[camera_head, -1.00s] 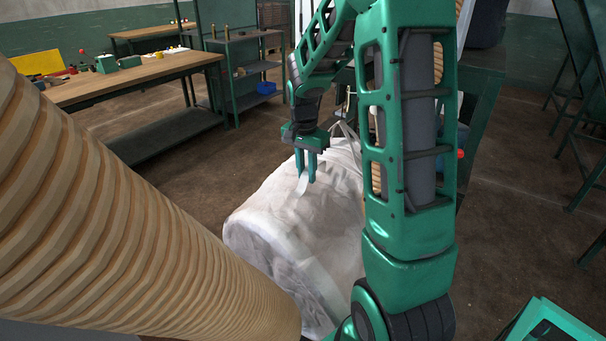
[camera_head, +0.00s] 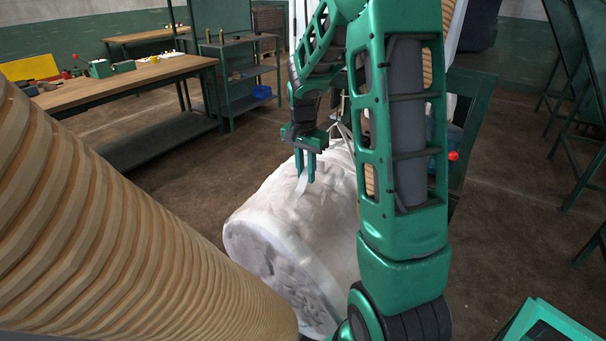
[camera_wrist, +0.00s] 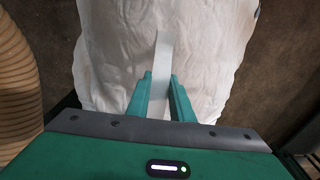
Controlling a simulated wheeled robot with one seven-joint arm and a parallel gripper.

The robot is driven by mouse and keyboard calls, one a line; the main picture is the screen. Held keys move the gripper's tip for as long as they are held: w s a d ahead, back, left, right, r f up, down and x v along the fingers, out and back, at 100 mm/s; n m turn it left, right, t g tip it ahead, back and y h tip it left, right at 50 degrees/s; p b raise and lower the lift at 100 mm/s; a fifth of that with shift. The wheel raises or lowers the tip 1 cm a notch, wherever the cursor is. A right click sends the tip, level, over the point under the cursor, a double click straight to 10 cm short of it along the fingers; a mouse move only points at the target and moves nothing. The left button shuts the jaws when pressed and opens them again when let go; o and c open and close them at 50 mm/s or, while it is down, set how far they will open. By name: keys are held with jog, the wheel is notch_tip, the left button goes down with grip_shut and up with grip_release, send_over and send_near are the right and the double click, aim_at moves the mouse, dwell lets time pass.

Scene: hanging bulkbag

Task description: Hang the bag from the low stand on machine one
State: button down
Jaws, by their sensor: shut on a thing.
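The bag (camera_head: 290,225) is a large white fabric bulk bag below my gripper, tilted in the head view with its round end toward the lower left. It also fills the upper middle of the wrist view (camera_wrist: 205,45). My gripper (camera_head: 306,180) is shut on a white strap of the bag (camera_head: 300,187). In the wrist view the strap (camera_wrist: 161,72) runs between the two green fingers (camera_wrist: 160,98). Thin white straps (camera_head: 345,130) rise at the bag's far end. My arm hides the bag's right side and what is behind it. I cannot tell which stand or machine is which.
A large ribbed tan hose or column (camera_head: 110,215) fills the left foreground, close to the bag. A workbench (camera_head: 130,82) with small items and a shelf (camera_head: 240,80) with a blue bin stand behind. Green frames (camera_head: 585,100) stand at right. Brown floor (camera_head: 500,200) is open at right.

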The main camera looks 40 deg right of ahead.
aim_at(319, 163)
jog(key=shift+w+d, duration=0.25)
jog(key=shift+d, duration=0.4)
jog(key=shift+w+d, duration=0.2)
jog(key=shift+d, duration=0.4)
jog(key=shift+w+d, duration=0.25)
jog(key=shift+d, duration=0.4)
jog(key=shift+w+d+r, duration=0.1)
jog(key=shift+d+r, duration=0.15)
jog(key=shift+d, duration=0.25)
jog(key=shift+d+r, duration=0.15)
jog(key=shift+d, duration=0.4)
dwell(0.6)
jog(key=shift+a, duration=0.25)
jog(key=shift+a+f, duration=0.25)
jog(key=shift+a, duration=0.1)
jog(key=shift+s+a, duration=0.4)
jog(key=shift+s, duration=0.1)
jog(key=shift+s+a, duration=0.15)
jog(key=shift+a, duration=0.75)
jog(key=shift+s+a, duration=0.35)
jog(key=shift+a, duration=0.5)
jog(key=shift+s+a, duration=0.4)
jog(key=shift+a, duration=0.45)
jog(key=shift+s+a, duration=0.35)
jog(key=shift+a, duration=0.5)
